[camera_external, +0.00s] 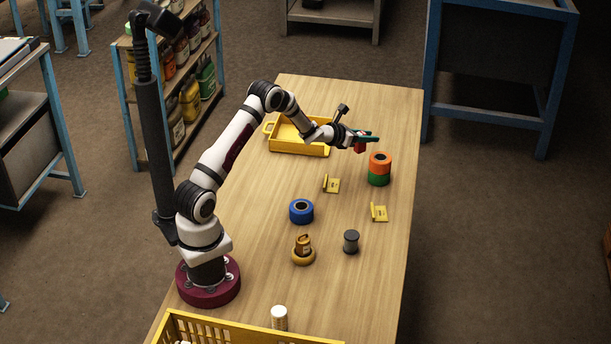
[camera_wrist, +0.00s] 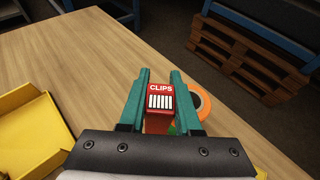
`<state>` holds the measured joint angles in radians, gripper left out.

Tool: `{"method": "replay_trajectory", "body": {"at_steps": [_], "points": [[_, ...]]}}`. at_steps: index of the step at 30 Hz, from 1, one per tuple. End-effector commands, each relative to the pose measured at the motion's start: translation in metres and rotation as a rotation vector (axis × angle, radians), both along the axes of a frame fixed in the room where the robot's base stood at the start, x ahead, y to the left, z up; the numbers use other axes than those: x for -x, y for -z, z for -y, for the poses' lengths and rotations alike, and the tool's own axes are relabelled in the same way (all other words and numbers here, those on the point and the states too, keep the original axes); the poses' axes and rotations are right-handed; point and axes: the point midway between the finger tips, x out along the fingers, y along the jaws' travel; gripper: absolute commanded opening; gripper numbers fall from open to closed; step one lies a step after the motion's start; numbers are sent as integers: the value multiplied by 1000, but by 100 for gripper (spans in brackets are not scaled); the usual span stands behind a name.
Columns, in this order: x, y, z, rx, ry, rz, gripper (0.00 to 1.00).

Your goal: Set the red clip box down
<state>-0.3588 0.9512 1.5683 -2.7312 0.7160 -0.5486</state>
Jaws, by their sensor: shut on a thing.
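The red clip box (camera_wrist: 160,97), marked CLIPS on its top, is held between the two teal fingers of my gripper (camera_wrist: 160,85). In the external view the red clip box (camera_external: 360,147) hangs from my gripper (camera_external: 366,137), above the far part of the table. My gripper is shut on it. The box appears to be clear of the wooden table (camera_external: 345,105), though the exact height is hard to tell.
An orange roll on a green roll (camera_external: 379,170) stands just right of and nearer than my gripper. A yellow tray (camera_external: 301,149) lies left. Nearer are yellow folded cards (camera_external: 331,184), a blue roll (camera_external: 301,211), a dark spool (camera_external: 351,241) and a yellow crate (camera_external: 215,333). The far table end is clear.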

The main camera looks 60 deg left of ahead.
Motion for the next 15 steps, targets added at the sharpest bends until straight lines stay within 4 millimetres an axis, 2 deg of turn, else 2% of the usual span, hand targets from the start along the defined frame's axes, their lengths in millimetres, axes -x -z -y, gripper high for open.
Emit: {"method": "replay_trajectory", "body": {"at_steps": [1,3,7,11,15], "points": [[-2,11,-18,0,-5,-1,0],[-6,25,-40,-1,-5,-1,0],[-11,44,-73,-1,-3,0,0],[-15,55,-89,0,0,1,0],[-14,84,-90,1,1,-2,0]]}}
